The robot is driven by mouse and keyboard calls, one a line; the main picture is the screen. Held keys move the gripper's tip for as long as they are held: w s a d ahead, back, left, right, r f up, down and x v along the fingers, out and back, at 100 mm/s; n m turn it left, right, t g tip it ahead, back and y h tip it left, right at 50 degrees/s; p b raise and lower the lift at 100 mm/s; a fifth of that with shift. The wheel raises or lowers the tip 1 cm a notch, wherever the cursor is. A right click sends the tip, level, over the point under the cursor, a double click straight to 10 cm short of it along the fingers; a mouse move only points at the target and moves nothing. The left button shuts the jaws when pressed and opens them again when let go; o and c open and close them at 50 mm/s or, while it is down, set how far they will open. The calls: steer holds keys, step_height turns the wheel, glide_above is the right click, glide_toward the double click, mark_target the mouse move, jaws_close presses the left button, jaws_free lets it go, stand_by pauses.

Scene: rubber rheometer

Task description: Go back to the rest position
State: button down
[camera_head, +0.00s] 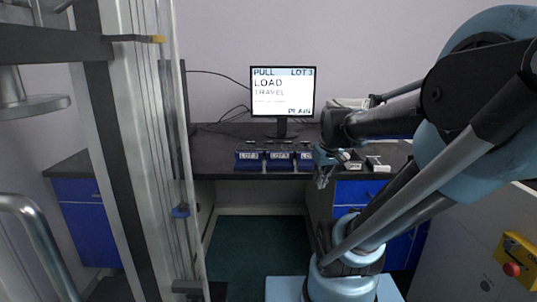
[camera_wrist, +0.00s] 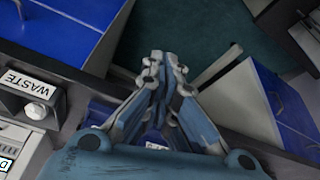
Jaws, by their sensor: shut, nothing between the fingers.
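My gripper (camera_head: 323,180) is in front of the desk's near edge in the head view, right of the blue lot bins. In the wrist view my gripper (camera_wrist: 163,58) has its fingertips together, with nothing between them. The fingers point toward the floor and the desk front. My arm reaches in from the right of the head view and is bent.
A dark desk (camera_head: 222,141) carries a monitor (camera_head: 282,92) and blue lot bins (camera_head: 249,161). A box labelled WASTE (camera_wrist: 27,84) shows in the wrist view. A metal machine frame (camera_head: 128,150) stands left. A red button (camera_head: 512,269) is at right. Green floor (camera_head: 258,245) is clear.

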steer(key=s+f+m+g, duration=0.1)
steer(key=s+f, duration=0.3)
steer(key=s, duration=0.2)
steer(key=s+d+f+m, duration=0.1)
steer(key=s+f+m, duration=0.1)
steer(key=s+f, duration=0.2)
steer(key=s, duration=0.2)
steer(key=shift+s+g+h, duration=0.3)
steer(key=shift+g, duration=0.1)
steer(key=shift+d, duration=0.1)
steer(key=shift+w+f, duration=0.25)
steer(key=shift+w, duration=0.25)
